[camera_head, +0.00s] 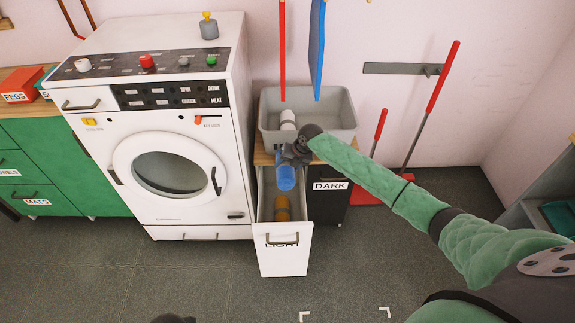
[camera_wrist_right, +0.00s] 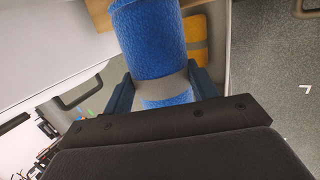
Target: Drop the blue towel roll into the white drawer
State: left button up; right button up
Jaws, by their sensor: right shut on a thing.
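The blue towel roll (camera_head: 286,178) hangs from my right gripper (camera_head: 297,156), above the back part of the open white drawer (camera_head: 281,250). The drawer is pulled out below the counter and its front label is partly readable. In the right wrist view the blue towel roll (camera_wrist_right: 153,42), with a grey band around it, sits between the fingers of my right gripper (camera_wrist_right: 165,92), which is shut on it. An orange roll (camera_head: 282,208) lies inside the drawer and also shows in the right wrist view (camera_wrist_right: 196,42). My left gripper is not clearly in view.
A grey basin (camera_head: 340,118) with a white roll (camera_head: 288,120) stands on the counter above the drawer. A dark drawer labelled DARK (camera_head: 330,205) is beside it on the right. The white washing machine (camera_head: 180,215) stands on the left. The floor in front is clear.

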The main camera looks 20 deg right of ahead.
pick_arm(q)
jog(key=shift+r, duration=0.2)
pick_arm(e)
jog(key=shift+f, duration=0.1)
jog(key=o, duration=1.2)
jog(key=shift+c, duration=0.2)
jog(key=shift+s+d+r, duration=0.1)
jog(key=shift+d+r, duration=0.1)
jog(key=shift+r, duration=0.2)
jog(key=b+v, duration=0.1)
jog(key=v, duration=0.4)
jog(key=shift+b, duration=0.3)
pick_arm(q)
jog(key=shift+s+d+r, duration=0.15)
jog(key=shift+s+r, duration=0.1)
jog(key=shift+r, duration=0.55)
jog(key=shift+s+d+r, duration=0.1)
jog(key=shift+s+r, duration=0.1)
jog(key=shift+r, duration=0.55)
pick_arm(e)
jog(key=shift+v, duration=0.95)
